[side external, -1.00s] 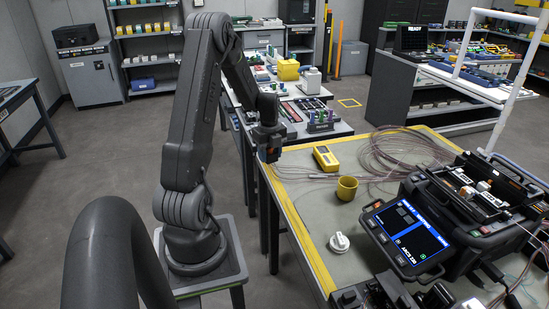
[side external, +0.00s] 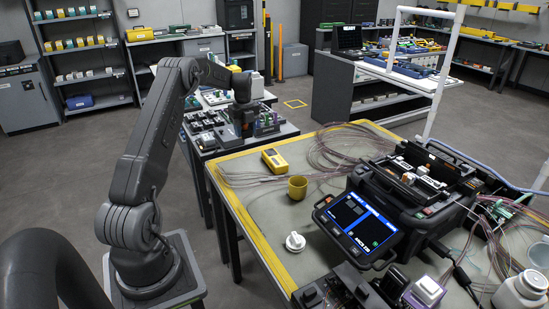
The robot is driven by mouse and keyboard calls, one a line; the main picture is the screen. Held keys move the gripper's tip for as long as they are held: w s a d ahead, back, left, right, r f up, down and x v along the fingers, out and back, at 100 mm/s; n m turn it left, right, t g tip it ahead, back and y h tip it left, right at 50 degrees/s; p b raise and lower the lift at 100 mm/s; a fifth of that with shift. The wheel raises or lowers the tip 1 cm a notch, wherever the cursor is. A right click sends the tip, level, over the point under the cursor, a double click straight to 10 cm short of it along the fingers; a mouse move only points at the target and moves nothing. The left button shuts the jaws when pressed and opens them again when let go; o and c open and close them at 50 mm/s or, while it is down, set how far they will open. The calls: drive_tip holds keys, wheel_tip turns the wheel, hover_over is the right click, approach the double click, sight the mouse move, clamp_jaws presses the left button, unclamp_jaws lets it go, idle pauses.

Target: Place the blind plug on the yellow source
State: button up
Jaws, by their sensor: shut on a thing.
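The yellow source (side external: 275,159) looks to be the yellow handheld box with a grey face, lying on the near table's far left part. My gripper (side external: 242,127) is beyond it, up and to the left, low by the back bench with the coloured pieces. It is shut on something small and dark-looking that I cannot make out. I cannot pick out the blind plug by sight; nothing is seen on top of the yellow source.
A yellow cup (side external: 297,188) and a white knobbed piece (side external: 295,242) stand on the near table (side external: 262,210). A rack of coloured pieces (side external: 267,124) is beside my gripper.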

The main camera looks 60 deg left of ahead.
hover_over(278, 160)
wheel_tip(278, 160, down, 7)
drive_tip(key=shift+d+r, duration=0.1)
drive_tip(key=shift+f, duration=2.05)
drive_tip(key=shift+f, duration=0.1)
drive_tip(key=o, duration=0.9)
drive_tip(key=shift+o, duration=0.2)
